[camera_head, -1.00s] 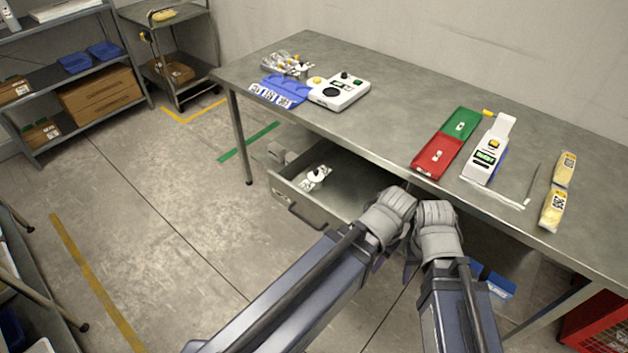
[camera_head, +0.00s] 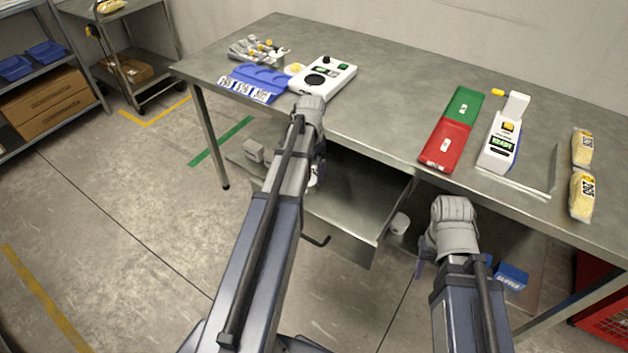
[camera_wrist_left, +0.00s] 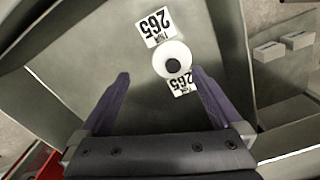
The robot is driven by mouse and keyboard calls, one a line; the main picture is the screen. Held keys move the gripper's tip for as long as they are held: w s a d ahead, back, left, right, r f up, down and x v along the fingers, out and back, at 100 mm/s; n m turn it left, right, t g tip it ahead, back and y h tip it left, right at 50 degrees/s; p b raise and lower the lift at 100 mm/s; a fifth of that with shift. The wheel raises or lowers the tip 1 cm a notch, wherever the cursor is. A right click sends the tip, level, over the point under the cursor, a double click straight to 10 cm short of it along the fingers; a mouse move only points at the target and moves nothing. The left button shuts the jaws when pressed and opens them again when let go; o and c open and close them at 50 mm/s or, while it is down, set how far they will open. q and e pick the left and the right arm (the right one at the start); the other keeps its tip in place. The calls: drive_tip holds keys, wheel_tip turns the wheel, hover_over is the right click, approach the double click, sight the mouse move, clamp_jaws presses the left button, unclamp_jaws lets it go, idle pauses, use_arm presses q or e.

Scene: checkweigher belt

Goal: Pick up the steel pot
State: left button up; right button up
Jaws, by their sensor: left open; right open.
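In the left wrist view, a round pale pot (camera_wrist_left: 172,60) with a dark knob, which I take to be the steel pot, is in the open drawer (camera_head: 350,205) among white labels marked 265. My left gripper (camera_wrist_left: 160,74) is open above it. The pot shows just ahead of the fingertips, nearer the right finger, with nothing between them held. In the head view, my left arm hides nearly all of the pot. My right gripper (camera_head: 428,262) is low in front of the table; its jaws are mostly hidden there.
The table (camera_head: 385,110) above the drawer holds a white scale unit (camera_head: 325,75), a blue holder (camera_head: 258,80), red (camera_head: 445,143) and green (camera_head: 464,104) trays, a white device (camera_head: 499,145) and yellow packs (camera_head: 582,195). Small boxes (camera_wrist_left: 268,51) show in the wrist view.

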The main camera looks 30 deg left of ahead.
use_arm(q)
drive_tip(key=shift+w+a+f, duration=0.1)
drive_tip(key=shift+w+a, duration=0.2)
drive_tip(key=shift+a, duration=0.35)
drive_tip(key=shift+f+b, duration=1.3)
drive_tip(key=shift+b, duration=0.05)
drive_tip(key=shift+f, duration=0.1)
drive_tip(key=f+b, duration=0.5)
drive_tip(key=shift+a, duration=0.25)
drive_tip(key=shift+c, duration=0.4)
clamp_jaws()
